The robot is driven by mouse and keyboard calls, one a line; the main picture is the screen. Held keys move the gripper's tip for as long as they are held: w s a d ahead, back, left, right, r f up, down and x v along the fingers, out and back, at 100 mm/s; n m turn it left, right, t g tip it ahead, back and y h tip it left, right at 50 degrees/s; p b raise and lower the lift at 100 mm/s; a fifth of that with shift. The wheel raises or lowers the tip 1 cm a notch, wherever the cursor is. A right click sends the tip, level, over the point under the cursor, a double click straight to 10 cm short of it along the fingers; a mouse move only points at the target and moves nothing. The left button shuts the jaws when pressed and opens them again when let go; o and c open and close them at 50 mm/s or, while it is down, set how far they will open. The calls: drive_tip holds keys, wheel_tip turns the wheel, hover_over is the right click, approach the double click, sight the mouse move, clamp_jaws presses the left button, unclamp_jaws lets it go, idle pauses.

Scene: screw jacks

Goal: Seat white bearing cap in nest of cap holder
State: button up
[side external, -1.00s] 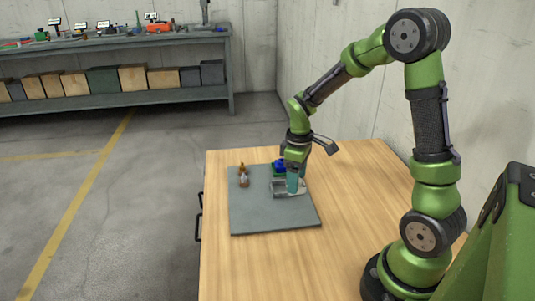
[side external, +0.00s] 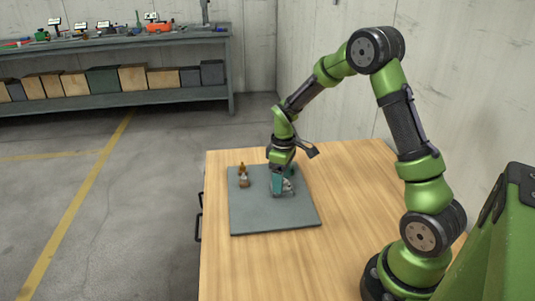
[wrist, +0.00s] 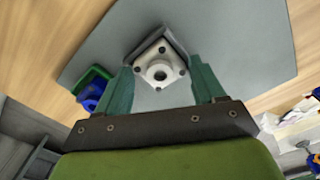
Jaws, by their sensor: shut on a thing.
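The cap is hidden there.
A grey mat (side external: 270,217) lies on the wooden table (side external: 345,215). A small brown and white part (side external: 243,177) stands left of the gripper. A green tray (wrist: 85,79) with a blue part (wrist: 92,97) is close beside one finger. The mat's front is clear.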

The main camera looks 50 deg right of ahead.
drive_tip(key=shift+f, duration=0.15)
drive_tip(key=o, duration=1.3)
drive_tip(key=shift+o, duration=0.2)
wheel_tip(320, 180, up, 12)
drive_tip(key=s+a+r+m+t+y, duration=0.1)
drive_tip(key=s+a+r+m+t, duration=0.2)
drive_tip(key=s+a, duration=0.5)
drive_tip(key=s+a+r+m+t+y, duration=0.1)
drive_tip(key=s+a+r+m+t, duration=0.3)
drive_tip(key=s+a+r, duration=0.2)
drive_tip(key=shift+s+a+r, duration=0.15)
drive_tip(key=shift+s+a, duration=0.85)
drive_tip(key=shift+s, duration=0.05)
